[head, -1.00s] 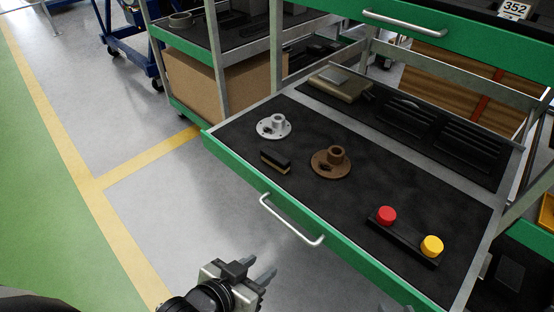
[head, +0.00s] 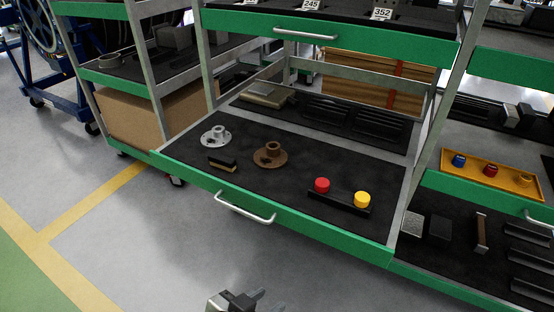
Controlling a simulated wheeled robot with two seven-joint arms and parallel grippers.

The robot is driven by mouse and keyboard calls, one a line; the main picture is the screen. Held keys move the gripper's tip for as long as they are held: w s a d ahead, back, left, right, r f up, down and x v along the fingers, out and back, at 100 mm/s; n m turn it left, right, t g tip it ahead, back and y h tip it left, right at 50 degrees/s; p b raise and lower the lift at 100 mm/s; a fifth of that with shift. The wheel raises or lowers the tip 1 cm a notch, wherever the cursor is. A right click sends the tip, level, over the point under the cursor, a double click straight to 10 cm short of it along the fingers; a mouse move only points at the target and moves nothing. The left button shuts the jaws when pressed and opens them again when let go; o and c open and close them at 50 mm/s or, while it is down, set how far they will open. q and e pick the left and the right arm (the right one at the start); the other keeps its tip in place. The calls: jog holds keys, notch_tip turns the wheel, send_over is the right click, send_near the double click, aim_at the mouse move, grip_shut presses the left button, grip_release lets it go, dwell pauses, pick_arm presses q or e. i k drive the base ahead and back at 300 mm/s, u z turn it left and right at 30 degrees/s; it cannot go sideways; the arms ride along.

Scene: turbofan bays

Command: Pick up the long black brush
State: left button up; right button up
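A black brush-like block with a tan lower edge (head: 222,164) lies in the open green-fronted drawer (head: 300,237), near its front left. It is short; I cannot be sure it is the long black brush. A long black bar (head: 338,203) with a red knob (head: 322,185) and a yellow knob (head: 362,199) lies at the drawer's front right. My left gripper (head: 264,299) shows at the bottom edge, in front of and below the drawer, partly cut off. Its fingers look apart and empty. My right gripper is not in view.
A silver flange (head: 216,136) and a brown flange (head: 270,154) sit near the brush-like block. The drawer's metal handle (head: 245,207) sticks out in front. A yellow tray (head: 490,174) stands on the right-hand rack. The grey floor in front is clear.

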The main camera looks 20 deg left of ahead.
aim_at(226, 163)
jog(key=z, duration=3.25)
jog(key=k, duration=2.55)
jog(key=u, duration=1.45)
jog(key=i, duration=0.5)
jog(key=z, duration=0.05)
